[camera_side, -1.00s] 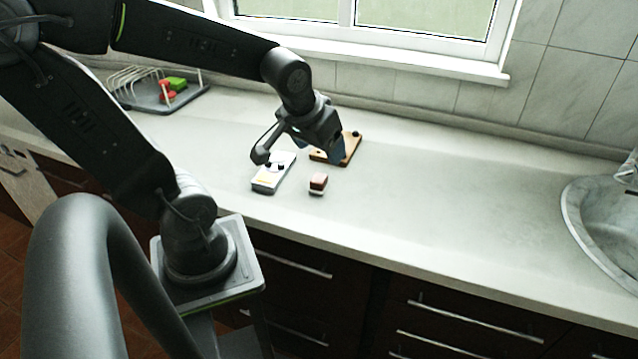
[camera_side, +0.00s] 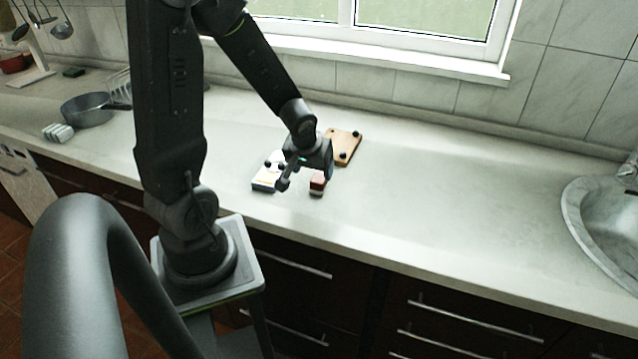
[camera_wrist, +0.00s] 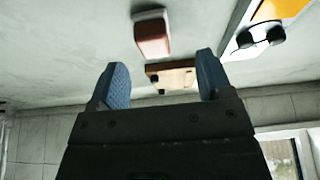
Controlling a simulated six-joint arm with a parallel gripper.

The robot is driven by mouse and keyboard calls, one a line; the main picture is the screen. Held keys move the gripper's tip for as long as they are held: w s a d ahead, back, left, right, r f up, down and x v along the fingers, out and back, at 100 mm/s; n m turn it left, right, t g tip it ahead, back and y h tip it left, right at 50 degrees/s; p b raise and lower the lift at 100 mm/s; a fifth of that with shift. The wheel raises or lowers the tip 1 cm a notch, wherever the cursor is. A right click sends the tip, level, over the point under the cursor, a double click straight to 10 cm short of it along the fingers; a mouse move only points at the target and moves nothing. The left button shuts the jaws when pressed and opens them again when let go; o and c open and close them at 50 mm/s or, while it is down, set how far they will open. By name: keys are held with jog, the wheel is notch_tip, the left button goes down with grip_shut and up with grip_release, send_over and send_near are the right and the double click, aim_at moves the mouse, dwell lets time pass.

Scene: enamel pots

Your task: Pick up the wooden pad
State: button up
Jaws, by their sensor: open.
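The wooden pad (camera_side: 345,145), a flat tan board with dark round knobs, lies on the counter behind my gripper in the side view. My gripper (camera_side: 306,174) is open and empty, above the counter in front of the pad. In the wrist view my gripper (camera_wrist: 161,68) has its two blue finger pads spread wide. The pad is not touched.
A red-brown and white block (camera_side: 317,184) lies close under my gripper. A white box (camera_side: 265,178) with dark glasses on it lies left of the block. A sink (camera_side: 600,215) is at right; the counter between is clear.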

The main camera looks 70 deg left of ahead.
aim_at(318, 179)
jog(key=shift+w+d+x, duration=0.1)
jog(key=shift+d+x, duration=0.05)
jog(key=shift+x, duration=0.85)
jog(key=shift+w+d+x, duration=0.15)
jog(key=shift+x, duration=0.85)
jog(key=shift+w+a+f, duration=0.2)
jog(key=shift+f, duration=0.5)
jog(key=c, duration=1)
